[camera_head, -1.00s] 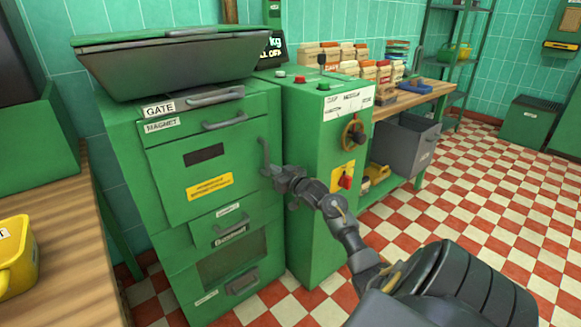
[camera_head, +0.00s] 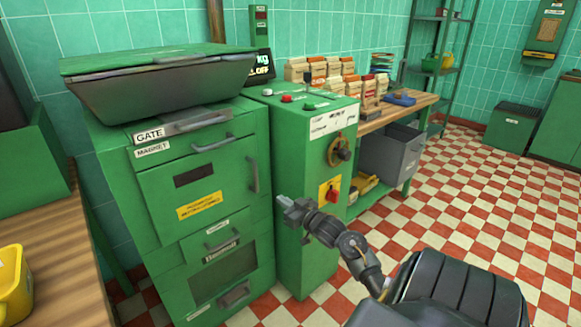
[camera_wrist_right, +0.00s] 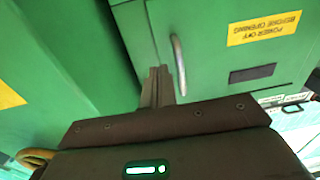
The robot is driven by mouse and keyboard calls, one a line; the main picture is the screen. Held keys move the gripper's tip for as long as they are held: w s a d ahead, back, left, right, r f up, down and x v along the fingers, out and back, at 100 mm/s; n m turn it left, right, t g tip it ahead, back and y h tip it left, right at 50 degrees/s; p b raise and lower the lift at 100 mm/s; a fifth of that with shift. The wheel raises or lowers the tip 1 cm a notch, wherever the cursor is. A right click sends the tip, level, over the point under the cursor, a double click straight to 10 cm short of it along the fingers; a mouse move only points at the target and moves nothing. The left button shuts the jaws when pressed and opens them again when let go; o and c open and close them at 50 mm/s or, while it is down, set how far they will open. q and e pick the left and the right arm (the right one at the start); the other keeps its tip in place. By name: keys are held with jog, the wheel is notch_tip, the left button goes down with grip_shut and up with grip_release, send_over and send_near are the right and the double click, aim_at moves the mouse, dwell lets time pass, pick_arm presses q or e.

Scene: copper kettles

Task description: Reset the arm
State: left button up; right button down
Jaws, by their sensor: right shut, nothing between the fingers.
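My right gripper (camera_head: 287,207) is shut and empty in the head view. It stands in front of the green machine (camera_head: 160,240), near the corner between its front and the control cabinet (camera_head: 310,240). A grey vertical door handle (camera_head: 253,174) is on the machine's front, up and left of the gripper and apart from it. In the right wrist view the closed fingers (camera_wrist_right: 158,85) point toward the green door, and the handle (camera_wrist_right: 179,65) shows just right of them. My left gripper is not in view.
A wooden bench (camera_head: 68,275) with a yellow container (camera_head: 12,285) is at the left. The cabinet carries a red switch (camera_head: 331,195) and a handwheel (camera_head: 341,150). A grey bin (camera_head: 393,155) stands under the back table. The checkered floor (camera_head: 480,200) at the right is clear.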

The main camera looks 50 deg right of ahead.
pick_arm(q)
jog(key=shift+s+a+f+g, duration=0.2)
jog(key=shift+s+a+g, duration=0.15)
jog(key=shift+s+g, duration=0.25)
pick_arm(e)
jog(key=shift+s+a, duration=0.2)
jog(key=shift+s, duration=1.1)
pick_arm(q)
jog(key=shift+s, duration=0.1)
